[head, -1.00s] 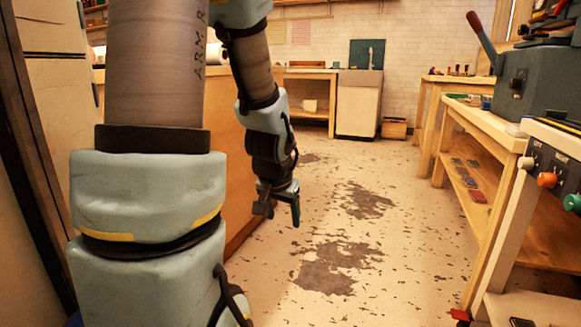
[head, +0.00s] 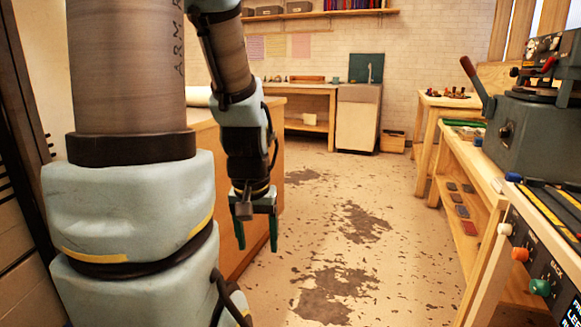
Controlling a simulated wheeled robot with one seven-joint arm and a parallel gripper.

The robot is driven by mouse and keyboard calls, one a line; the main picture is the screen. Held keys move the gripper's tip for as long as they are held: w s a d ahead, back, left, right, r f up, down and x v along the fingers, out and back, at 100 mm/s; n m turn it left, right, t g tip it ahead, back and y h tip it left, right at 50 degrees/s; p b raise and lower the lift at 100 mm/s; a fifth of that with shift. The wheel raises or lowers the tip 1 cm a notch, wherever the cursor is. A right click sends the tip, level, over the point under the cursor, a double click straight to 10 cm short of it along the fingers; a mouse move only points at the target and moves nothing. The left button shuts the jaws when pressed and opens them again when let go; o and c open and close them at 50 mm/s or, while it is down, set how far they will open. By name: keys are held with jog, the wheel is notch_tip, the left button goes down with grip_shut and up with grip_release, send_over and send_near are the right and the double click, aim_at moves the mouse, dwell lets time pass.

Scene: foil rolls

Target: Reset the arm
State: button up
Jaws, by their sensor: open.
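My gripper (head: 256,232) hangs from my bent arm left of the middle of the head view. It points down, with its two green-grey fingers spread apart and nothing between them. It shows in front of the side of a wooden counter, above the floor. Much of my arm fills the left of the view and hides what lies behind it.
The wooden counter (head: 272,150) stands behind my gripper. A workbench (head: 470,165) with a grey machine (head: 530,135) lines the right side. A control panel (head: 535,262) with coloured knobs is at the near right. The stained floor (head: 385,235) between is clear.

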notch_tip(320, 180, up, 15)
jog(key=p, duration=1.2)
jog(key=shift+p, duration=0.4)
